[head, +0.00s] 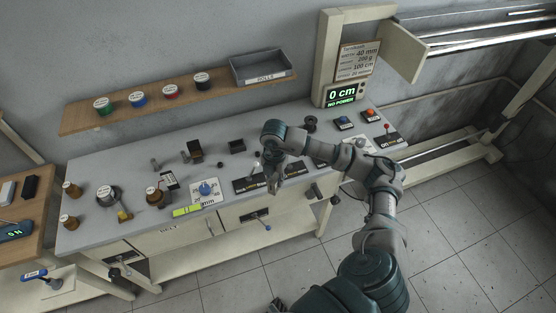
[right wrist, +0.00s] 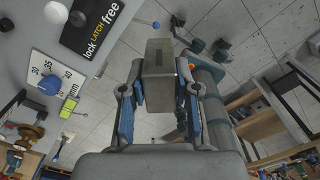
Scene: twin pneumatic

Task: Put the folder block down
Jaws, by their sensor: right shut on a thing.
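My right gripper (head: 274,186) is over the front edge of the grey workbench (head: 135,228), near the black lock/latch/free label (head: 250,183). In the right wrist view my right gripper (right wrist: 158,92) is shut on a grey-brown block (right wrist: 157,70), held between the blue-padded fingers. I take this to be the folder block. Floor tiles show behind it, and it looks clear of the bench top. In the head view the block is hard to make out at the gripper. A small dark part at the bottom edge may be my left gripper (head: 276,305); its jaws cannot be read.
A blue knob (head: 205,189) on a white scale plate, a yellow-green level (head: 186,211) and small jars crowd the bench's left half. A display (head: 341,95) reads 0 cm, NO POWER. A shelf (head: 180,95) holds spools and a grey bin (head: 262,67). Free bench surface lies between the items.

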